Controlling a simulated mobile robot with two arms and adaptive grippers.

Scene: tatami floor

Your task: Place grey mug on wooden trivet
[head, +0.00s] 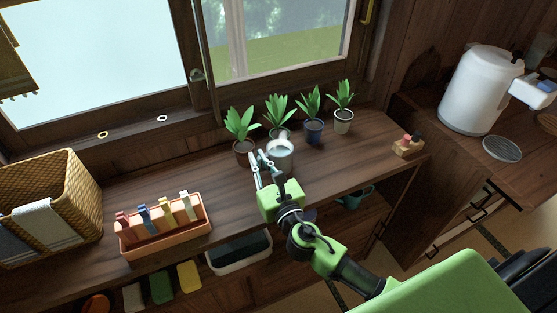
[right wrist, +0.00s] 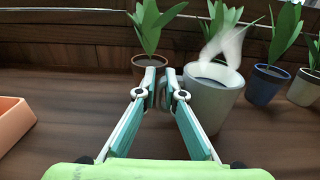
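The grey mug (head: 280,154) stands upright on the wooden counter, in front of the potted plants, with steam rising from it in the right wrist view (right wrist: 214,104). My right gripper (head: 262,160) is at the mug's left side. In the right wrist view its fingertips (right wrist: 163,88) are close together around the mug's handle, which is partly hidden between them. I cannot make out a clearly wooden trivet. A round, greyish slatted disc (head: 502,148) lies on the right-hand counter in front of a white kettle. My left gripper is not in view.
Several potted plants (head: 243,133) stand behind the mug. An orange holder (head: 165,239) with coloured pegs and a wicker basket (head: 72,190) are to the left. A small block with bottles (head: 408,147) sits near the counter's right end. The white kettle (head: 481,88) stands behind the disc.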

